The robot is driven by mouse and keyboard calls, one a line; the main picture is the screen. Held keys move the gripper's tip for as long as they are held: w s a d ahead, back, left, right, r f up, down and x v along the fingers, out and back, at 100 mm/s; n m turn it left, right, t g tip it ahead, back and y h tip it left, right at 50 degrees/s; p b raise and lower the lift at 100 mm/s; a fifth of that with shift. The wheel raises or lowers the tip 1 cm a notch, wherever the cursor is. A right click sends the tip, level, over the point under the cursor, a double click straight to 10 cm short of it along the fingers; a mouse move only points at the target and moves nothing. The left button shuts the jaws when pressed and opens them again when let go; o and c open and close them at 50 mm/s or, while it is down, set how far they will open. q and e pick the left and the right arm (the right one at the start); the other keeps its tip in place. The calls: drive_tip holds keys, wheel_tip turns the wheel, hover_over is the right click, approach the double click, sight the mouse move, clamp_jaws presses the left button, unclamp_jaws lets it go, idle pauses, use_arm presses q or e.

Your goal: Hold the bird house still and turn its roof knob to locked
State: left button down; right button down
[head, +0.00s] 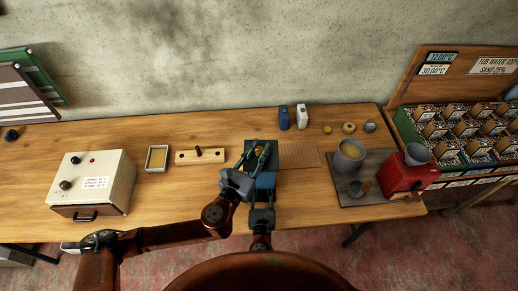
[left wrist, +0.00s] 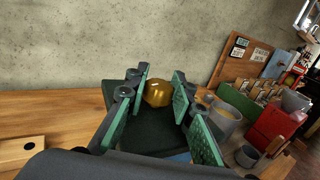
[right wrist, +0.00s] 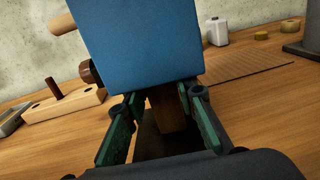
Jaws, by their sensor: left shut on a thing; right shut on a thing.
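The bird house shows in the right wrist view as a blue body (right wrist: 135,45) with a brown wooden part (right wrist: 172,112) below it. My right gripper (right wrist: 158,108) is shut on this lower part, and it also shows in the head view (head: 263,197). In the left wrist view, the brassy roof knob (left wrist: 158,92) stands over the dark green roof (left wrist: 140,135). My left gripper (left wrist: 160,85) is shut on the knob from above. In the head view, the left gripper (head: 257,155) covers much of the roof. No lock marking can be read.
A wooden block with a peg (head: 200,156), a tray (head: 157,158) and a white control box (head: 95,183) stand to the left. A brown ribbed mat (head: 300,155) lies close on the right. A blue bottle (head: 284,118) and white bottle (head: 302,116) stand behind; a grey pot (head: 349,155) and red grinder (head: 408,175) are farther right.

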sight(259, 149)
use_arm(q)
drive_tip(key=n+t+y, duration=0.1)
drive_tip(key=n+y, duration=0.2)
drive_tip(key=y, duration=0.2)
drive_tip(key=n+t+y, duration=0.1)
drive_tip(key=n+y, duration=0.2)
drive_tip(key=y, duration=0.1)
drive_tip(key=shift+d+n+t+y, duration=0.1)
drive_tip(key=shift+n+t+y, duration=0.2)
drive_tip(key=shift+y, duration=0.1)
drive_tip(key=n+g+y, duration=0.1)
drive_tip(key=n+y, duration=0.2)
drive_tip(key=y, duration=0.1)
drive_tip(key=n+g+y, duration=0.1)
drive_tip(key=n+y, duration=0.2)
drive_tip(key=y, duration=0.2)
drive_tip(key=shift+g, duration=0.4)
drive_tip(key=shift+a, duration=0.2)
drive_tip(key=c, duration=1.6)
unclamp_jaws()
wheel_tip(259, 149, up, 10)
